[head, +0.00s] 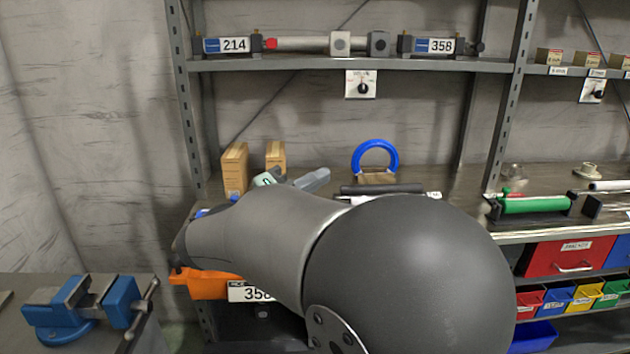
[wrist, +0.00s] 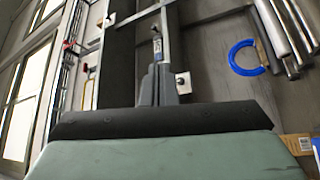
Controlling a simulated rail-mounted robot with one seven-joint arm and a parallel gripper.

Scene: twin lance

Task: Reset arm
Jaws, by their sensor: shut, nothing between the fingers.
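My arm (head: 400,270) fills the lower middle of the head view and reaches left, bent in front of the workbench. My gripper (head: 322,175) shows only partly beyond the arm, with a pale green body and grey fingers. In the wrist view its pale green body and black edge fill the bottom, and the grey fingers of my gripper (wrist: 158,70) stand together at the middle. They are shut and empty. The rest of the wrist is hidden behind the arm in the head view.
A blue ring (head: 375,157) stands on the bench near two wooden blocks (head: 235,170). The upper shelf (head: 300,64) carries units labelled 214 and 358. An orange part (head: 205,285) is beside my arm. A blue vise (head: 85,305) sits on the left table. Coloured bins (head: 570,256) are at right.

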